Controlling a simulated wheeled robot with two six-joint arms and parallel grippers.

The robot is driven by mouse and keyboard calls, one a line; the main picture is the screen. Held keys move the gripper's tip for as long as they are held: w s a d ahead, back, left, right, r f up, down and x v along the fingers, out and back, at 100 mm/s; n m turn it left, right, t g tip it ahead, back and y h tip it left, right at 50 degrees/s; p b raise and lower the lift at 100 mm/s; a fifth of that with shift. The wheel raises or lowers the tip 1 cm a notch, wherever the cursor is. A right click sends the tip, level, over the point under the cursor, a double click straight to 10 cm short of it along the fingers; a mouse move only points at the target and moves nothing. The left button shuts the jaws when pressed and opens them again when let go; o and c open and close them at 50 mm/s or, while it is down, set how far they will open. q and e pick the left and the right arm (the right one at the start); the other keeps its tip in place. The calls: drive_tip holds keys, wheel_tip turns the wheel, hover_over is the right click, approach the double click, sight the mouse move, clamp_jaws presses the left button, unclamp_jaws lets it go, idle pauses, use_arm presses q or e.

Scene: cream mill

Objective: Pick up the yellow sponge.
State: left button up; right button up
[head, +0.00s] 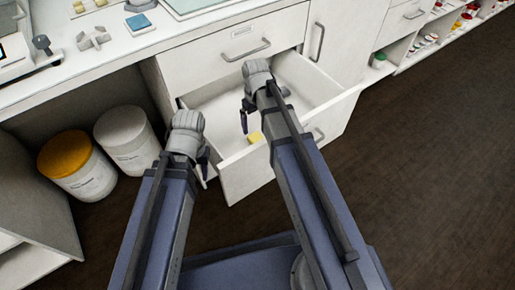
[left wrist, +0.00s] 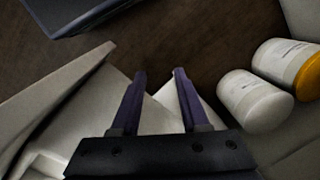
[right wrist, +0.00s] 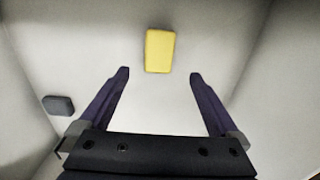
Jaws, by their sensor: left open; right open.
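The yellow sponge (head: 255,137) lies inside the open white drawer (head: 247,178). In the right wrist view the sponge (right wrist: 160,50) is a yellow block on the pale drawer floor, ahead of and between my fingertips. My right gripper (head: 244,122) is over the drawer, open and empty; its fingers (right wrist: 159,75) stand apart and do not touch the sponge. My left gripper (head: 205,170) is at the drawer's left side, open and empty. In the left wrist view its fingers (left wrist: 157,72) are spread near a pale panel edge.
A dark grey block (right wrist: 59,105) lies in the drawer to the left in the right wrist view. A yellow-lidded tub (head: 78,165) and a white tub (head: 127,140) stand under the counter at left. A blue-topped sponge-like block (head: 138,22) is on the counter. Floor at right is clear.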

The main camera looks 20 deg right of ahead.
sight(257, 138)
drive_tip(key=shift+d+f+b, duration=0.1)
drive_tip(key=shift+f+b, duration=3.8)
drive_tip(key=shift+f, duration=0.1)
drive_tip(key=shift+r, duration=0.1)
drive_tip(key=c, duration=1.5)
wheel_tip(257, 138, up, 10)
drive_tip(key=p, duration=1)
drive_tip(key=shift+c, duration=0.2)
